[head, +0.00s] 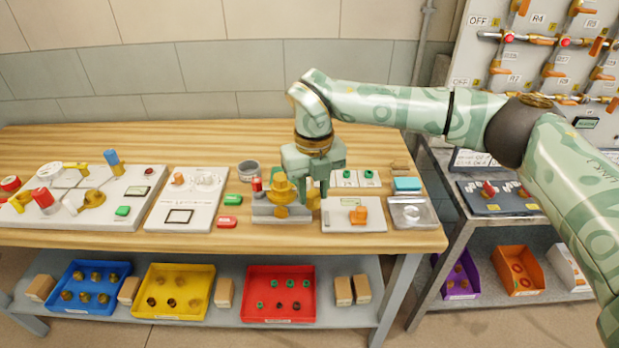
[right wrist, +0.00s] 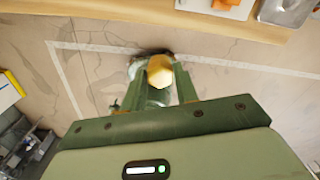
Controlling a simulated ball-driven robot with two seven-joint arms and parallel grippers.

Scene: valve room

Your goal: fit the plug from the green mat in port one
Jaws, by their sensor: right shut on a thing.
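My right gripper (head: 312,188) points down over the workbench, at the right side of a brass valve (head: 283,192) on a grey base. In the right wrist view its two fingers (right wrist: 161,80) are shut on a yellow, hexagonal-ended piece (right wrist: 160,68). I take this to be the plug, but its lower part is hidden. Behind the gripper to the right stands a white labelled plate with green plugs (head: 369,174), partly hidden by the hand. I cannot read which port is port one. I cannot make out a green mat. My left gripper is not in view.
A white plate with an orange knob (head: 358,215) and a metal tray (head: 412,213) lie right of the gripper. Blue, yellow and red bins (head: 280,317) sit on the shelf below. A valve panel (head: 550,50) stands at right.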

